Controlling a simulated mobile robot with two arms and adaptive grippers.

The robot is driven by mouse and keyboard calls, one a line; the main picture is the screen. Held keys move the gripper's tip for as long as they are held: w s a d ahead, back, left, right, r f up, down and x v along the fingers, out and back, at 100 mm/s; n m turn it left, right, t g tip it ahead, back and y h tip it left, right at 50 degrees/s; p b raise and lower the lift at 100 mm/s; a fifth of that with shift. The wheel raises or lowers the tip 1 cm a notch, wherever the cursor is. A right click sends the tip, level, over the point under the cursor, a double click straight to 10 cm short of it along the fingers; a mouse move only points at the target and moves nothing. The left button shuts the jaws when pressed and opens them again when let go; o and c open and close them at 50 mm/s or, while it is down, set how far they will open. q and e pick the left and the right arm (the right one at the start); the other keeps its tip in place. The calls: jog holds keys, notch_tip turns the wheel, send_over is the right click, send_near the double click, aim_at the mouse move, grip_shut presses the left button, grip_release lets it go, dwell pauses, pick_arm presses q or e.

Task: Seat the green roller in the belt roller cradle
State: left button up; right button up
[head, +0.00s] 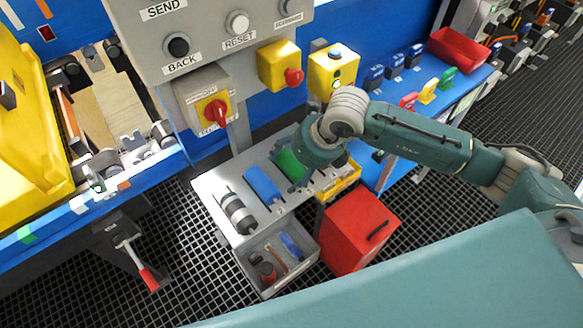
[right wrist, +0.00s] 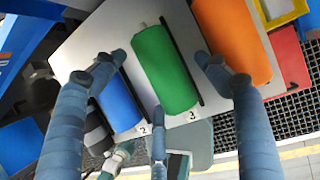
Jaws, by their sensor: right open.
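The green roller (head: 288,164) lies on a grey shelf (head: 208,187), partly hidden by my right gripper (head: 297,178). In the right wrist view the green roller (right wrist: 165,68) lies between my open, spread fingers (right wrist: 158,82), with nothing gripped. The blue roller (head: 263,184) (right wrist: 118,103) lies to its left, beside a grey-and-black roller (head: 238,213). An orange roller (right wrist: 232,42) lies to its right under a finger. Metal brackets (head: 133,145) on the conveyor at left look like the roller cradle, but I cannot tell for sure. My left gripper is not in view.
A control panel (head: 215,55) and a red-knob switch box (head: 203,98) stand behind the shelf. A grey bin (head: 302,262) with small items and a red box (head: 358,235) sit in front. A red-handled lever (head: 148,279) hangs below the conveyor. A yellow tray (head: 25,140) is at far left.

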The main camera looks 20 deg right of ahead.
aim_at(292, 166)
jog(key=shift+r, duration=0.1)
jog(key=shift+c, duration=0.5)
jog(key=c, duration=1.5)
notch_tip(292, 166, up, 10)
jog(key=p, duration=0.5)
jog(key=shift+p, duration=0.3)
